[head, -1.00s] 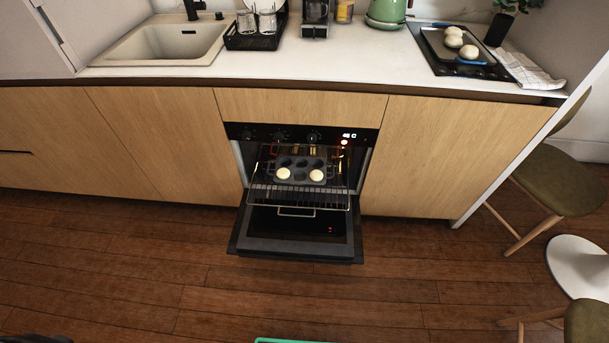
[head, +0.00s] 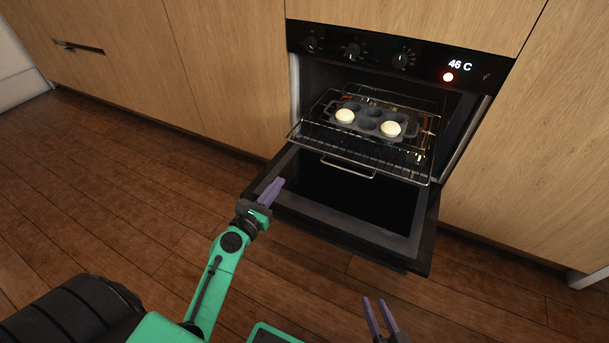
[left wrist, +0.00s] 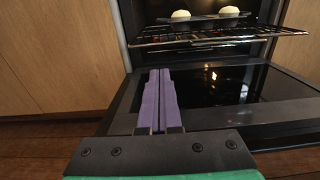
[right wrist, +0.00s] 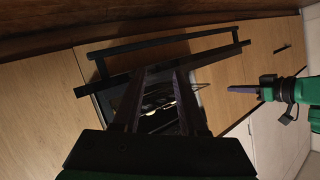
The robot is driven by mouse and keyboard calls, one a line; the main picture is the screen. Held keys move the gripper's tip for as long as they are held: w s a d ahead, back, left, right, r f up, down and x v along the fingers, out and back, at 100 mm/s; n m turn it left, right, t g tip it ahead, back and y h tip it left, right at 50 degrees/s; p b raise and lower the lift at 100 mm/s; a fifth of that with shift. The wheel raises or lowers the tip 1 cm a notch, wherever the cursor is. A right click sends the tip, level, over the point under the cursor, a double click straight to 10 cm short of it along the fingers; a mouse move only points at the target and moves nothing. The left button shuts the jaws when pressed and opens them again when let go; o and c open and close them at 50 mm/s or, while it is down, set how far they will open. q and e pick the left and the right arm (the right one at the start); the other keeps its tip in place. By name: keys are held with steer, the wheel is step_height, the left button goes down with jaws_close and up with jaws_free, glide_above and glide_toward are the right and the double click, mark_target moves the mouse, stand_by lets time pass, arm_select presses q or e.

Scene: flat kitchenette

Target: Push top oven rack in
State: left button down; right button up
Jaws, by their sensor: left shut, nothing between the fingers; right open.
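The top oven rack (head: 322,140) is a wire shelf sticking out of the open oven, with a front wire handle (head: 348,168). A dark muffin tin (head: 368,121) with two pale dough balls (head: 391,129) sits on it. The rack also shows in the left wrist view (left wrist: 205,37). My left gripper (head: 271,191) is shut and empty, near the left edge of the lowered oven door (head: 400,245), below and to the left of the rack. My right gripper (head: 373,302) is open and empty, in front of the door and apart from it.
The oven door is folded down and juts out beneath the rack. Wooden cabinet fronts (head: 220,75) flank the oven. The control panel (head: 380,54) reads 46 C with a red light. The wooden floor (head: 110,205) at left is clear.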

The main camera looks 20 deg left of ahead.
arm_select(q)
glide_toward(305, 146)
steer(key=w+b, duration=0.1)
steer(key=w, duration=0.2)
steer(key=w+b, duration=0.1)
steer(key=w, duration=0.2)
steer(key=shift+w+d+f, duration=0.1)
steer(key=shift+w+d, duration=0.15)
steer(key=shift+w, duration=0.15)
arm_select(e)
steer(key=w+r+t, duration=0.3)
steer(key=w+r, duration=0.3)
steer(key=shift+w+d, duration=0.15)
steer(key=shift+w, duration=0.1)
steer(key=shift+f, duration=0.2)
